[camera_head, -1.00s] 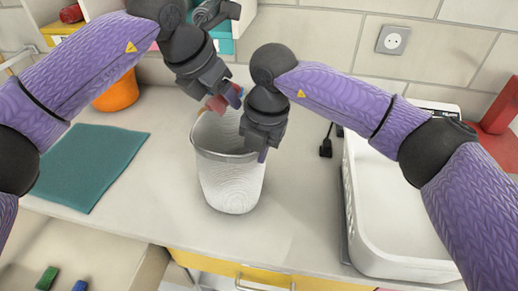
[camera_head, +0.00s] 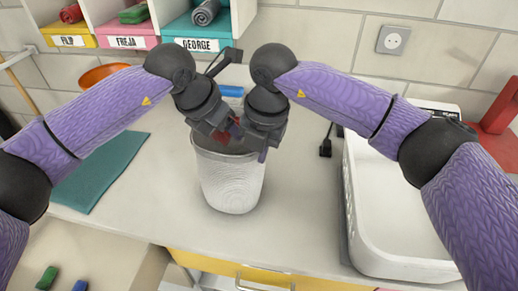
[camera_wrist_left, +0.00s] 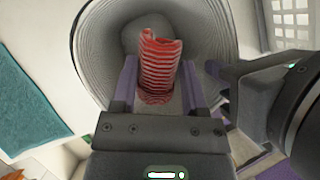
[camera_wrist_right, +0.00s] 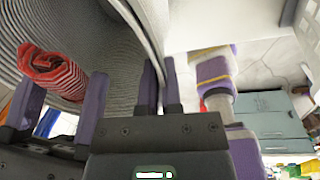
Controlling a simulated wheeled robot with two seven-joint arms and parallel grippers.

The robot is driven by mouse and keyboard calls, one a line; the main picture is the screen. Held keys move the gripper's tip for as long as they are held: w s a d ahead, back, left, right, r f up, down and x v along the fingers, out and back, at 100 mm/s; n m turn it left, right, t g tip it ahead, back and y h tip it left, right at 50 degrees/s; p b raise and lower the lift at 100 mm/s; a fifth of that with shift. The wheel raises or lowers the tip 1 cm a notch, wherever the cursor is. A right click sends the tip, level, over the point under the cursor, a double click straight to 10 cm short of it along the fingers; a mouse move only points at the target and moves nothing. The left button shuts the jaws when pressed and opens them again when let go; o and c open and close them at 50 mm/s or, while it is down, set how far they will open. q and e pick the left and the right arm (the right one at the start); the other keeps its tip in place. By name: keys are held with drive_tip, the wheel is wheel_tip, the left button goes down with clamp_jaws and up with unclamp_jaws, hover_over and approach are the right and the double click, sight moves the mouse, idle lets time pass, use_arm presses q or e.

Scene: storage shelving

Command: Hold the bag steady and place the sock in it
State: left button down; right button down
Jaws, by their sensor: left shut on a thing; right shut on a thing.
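The bag (camera_head: 230,185) is a white ribbed, round, open-topped container standing upright on the counter. My left gripper (camera_head: 226,137) is at its mouth, shut on the red striped sock (camera_wrist_left: 160,60). In the left wrist view the sock is rolled, between the fingers and over the bag's opening. The sock also shows in the right wrist view (camera_wrist_right: 52,72), within the bag's opening. My right gripper (camera_head: 264,150) is shut on the bag's rim at the right side, one finger on each side of the wall (camera_wrist_right: 150,45). The two grippers are very close together.
A white basket (camera_head: 385,255) stands on the right. A teal cloth (camera_head: 100,170) lies on the left, with an orange bowl (camera_head: 103,74) behind it. Labelled cubbies (camera_head: 135,42) with rolled items hang at the back. The counter in front of the bag is clear.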

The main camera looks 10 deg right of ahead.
use_arm(q)
drive_tip(key=shift+f, duration=1.4)
drive_tip(key=shift+c, duration=0.2)
unclamp_jaws()
drive_tip(key=v, duration=1.2)
use_arm(e)
drive_tip(key=c, duration=0.7)
unclamp_jaws()
